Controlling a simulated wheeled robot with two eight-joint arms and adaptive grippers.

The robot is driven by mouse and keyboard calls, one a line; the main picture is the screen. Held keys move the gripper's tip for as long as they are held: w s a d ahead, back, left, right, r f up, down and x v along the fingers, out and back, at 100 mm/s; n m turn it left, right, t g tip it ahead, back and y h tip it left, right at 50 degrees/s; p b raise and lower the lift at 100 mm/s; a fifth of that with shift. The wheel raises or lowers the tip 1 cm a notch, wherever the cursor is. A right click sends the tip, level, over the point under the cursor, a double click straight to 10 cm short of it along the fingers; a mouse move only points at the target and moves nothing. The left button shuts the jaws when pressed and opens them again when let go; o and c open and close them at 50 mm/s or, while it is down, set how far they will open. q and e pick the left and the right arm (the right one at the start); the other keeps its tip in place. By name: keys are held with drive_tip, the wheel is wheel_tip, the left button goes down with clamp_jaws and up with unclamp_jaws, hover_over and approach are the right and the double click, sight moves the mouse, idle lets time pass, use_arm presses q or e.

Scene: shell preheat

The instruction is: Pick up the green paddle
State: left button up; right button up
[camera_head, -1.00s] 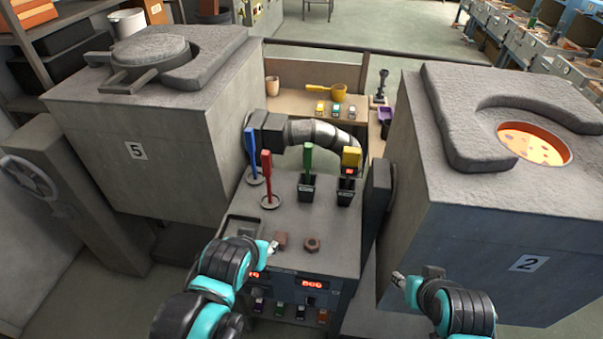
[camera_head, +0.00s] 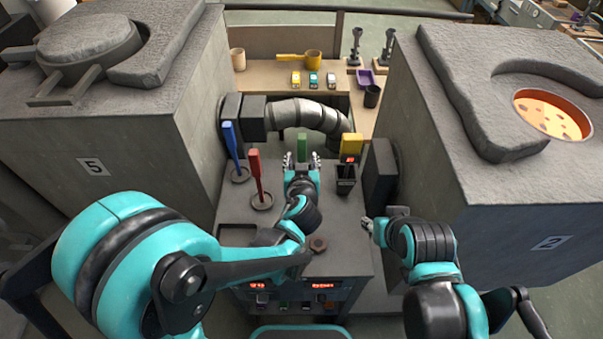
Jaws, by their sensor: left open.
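The green paddle (camera_head: 303,146) stands upright on the grey console (camera_head: 345,232), between the red paddle and the yellow-topped one. Only its upper part shows; my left gripper hides the lower part and its holder. My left gripper (camera_head: 302,160) is open, with one finger on each side of the paddle in the picture. Whether the fingers touch it I cannot tell. My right gripper (camera_head: 370,226) is at the console's right side, away from the paddle; its jaws are too small to judge.
A thick pipe (camera_head: 310,115) runs behind. Large grey furnace blocks (camera_head: 120,160) and (camera_head: 500,210) flank the console.

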sight(302, 153)
use_arm(q)
drive_tip(key=b+x, duration=0.1)
drive_tip(key=x, duration=0.4)
drive_tip(key=shift+w, duration=0.15)
drive_tip(key=shift+r, duration=0.15)
clamp_jaws()
drive_tip(key=shift+r, duration=0.15)
